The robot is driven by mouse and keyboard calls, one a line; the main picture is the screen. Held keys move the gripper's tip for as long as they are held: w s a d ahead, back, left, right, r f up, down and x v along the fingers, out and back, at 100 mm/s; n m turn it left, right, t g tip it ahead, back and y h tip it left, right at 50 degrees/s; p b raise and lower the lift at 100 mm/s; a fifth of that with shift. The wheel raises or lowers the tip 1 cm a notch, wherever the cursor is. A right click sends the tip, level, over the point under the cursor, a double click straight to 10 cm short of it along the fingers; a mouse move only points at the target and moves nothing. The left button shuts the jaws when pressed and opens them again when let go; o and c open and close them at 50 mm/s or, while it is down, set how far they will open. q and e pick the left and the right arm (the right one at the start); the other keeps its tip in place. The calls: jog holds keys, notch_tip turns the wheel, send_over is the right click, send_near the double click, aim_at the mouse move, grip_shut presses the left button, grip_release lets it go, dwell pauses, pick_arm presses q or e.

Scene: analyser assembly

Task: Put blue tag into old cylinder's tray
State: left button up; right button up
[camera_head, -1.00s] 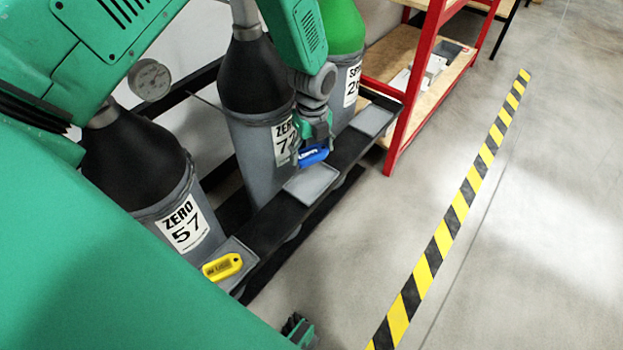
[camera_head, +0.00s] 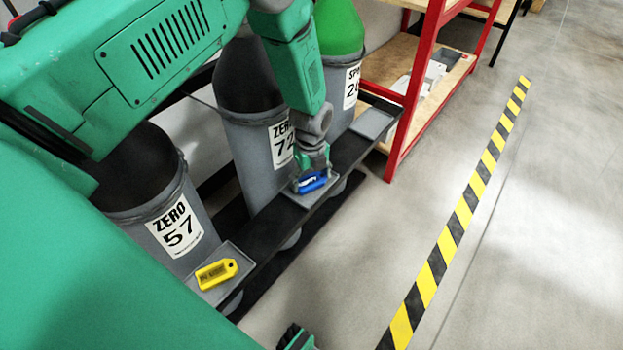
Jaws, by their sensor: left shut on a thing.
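My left gripper (camera_head: 310,173) is shut on the blue tag (camera_head: 313,183). It holds the tag at the small grey tray (camera_head: 296,197) in front of the black-topped cylinder marked ZERO 72 (camera_head: 255,150). I cannot tell whether the tag touches the tray. A yellow tag (camera_head: 216,274) lies in the tray (camera_head: 236,254) in front of the cylinder marked ZERO 57 (camera_head: 148,222). A green-topped cylinder (camera_head: 341,85) stands behind, with an empty tray (camera_head: 373,124) in front of it. Only the tip of my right gripper (camera_head: 296,338) shows at the bottom edge; its jaws are unclear.
The trays sit along a dark rail (camera_head: 262,236) in front of the cylinders. A red-framed shelf (camera_head: 411,92) stands to the right of the green-topped cylinder. The floor on the right is clear, with a yellow-black stripe (camera_head: 457,223).

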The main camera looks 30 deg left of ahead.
aim_at(310, 180)
pick_arm(q)
jog(key=o, duration=0.9)
jog(key=shift+a+f, duration=0.1)
jog(key=shift+f, duration=0.1)
jog(key=shift+c, duration=0.2)
jog(key=shift+o, duration=1.3)
jog(key=shift+a, duration=0.15)
jog(key=shift+r, duration=0.45)
notch_tip(310, 180, up, 11)
jog(key=p, duration=0.4)
jog(key=shift+r+p, duration=0.2)
jog(key=shift+p, duration=0.1)
